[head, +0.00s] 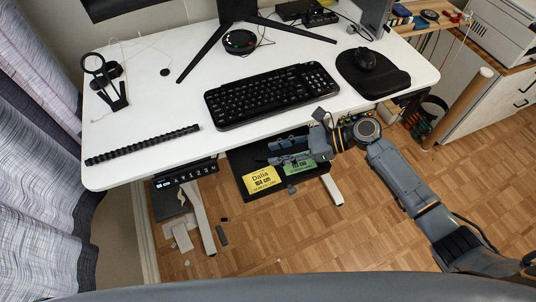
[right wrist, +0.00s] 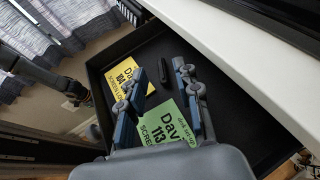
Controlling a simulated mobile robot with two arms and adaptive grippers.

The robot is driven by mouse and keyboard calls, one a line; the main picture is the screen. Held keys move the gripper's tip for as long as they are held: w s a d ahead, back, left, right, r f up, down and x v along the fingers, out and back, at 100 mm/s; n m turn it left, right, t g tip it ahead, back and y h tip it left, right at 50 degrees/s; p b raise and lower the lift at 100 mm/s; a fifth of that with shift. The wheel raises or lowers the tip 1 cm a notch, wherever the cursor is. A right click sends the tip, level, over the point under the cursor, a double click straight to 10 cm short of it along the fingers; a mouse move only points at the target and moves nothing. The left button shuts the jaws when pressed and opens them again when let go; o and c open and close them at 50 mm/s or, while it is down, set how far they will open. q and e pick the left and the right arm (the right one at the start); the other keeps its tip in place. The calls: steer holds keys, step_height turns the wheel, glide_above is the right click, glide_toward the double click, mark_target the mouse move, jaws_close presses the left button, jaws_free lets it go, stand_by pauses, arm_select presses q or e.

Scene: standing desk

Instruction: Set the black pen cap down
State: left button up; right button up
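My right gripper (head: 272,153) reaches in from the right, below the desk's front edge, over an open black drawer (head: 238,163). In the right wrist view its two fingers (right wrist: 158,68) are spread apart, with a clear gap between them. A small black piece that looks like the pen cap (right wrist: 162,73) shows in that gap, near the fingertips, over the black drawer floor (right wrist: 205,60). It appears to lie on the drawer floor, apart from both fingers; its exact height is hard to tell. The cap is not distinguishable in the head view.
The drawer also holds a yellow card (head: 262,180) and a green card (head: 299,164). The white desktop (head: 150,108) above bears a black keyboard (head: 272,95), a mouse (head: 365,58) and a monitor stand. Small dark bits lie on the wooden floor (head: 290,230).

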steer(key=b+v, duration=0.1)
steer(key=v, duration=0.6)
steer(key=shift+f, duration=0.15)
steer(key=shift+d+r, duration=0.4)
steer(key=shift+d, duration=0.25)
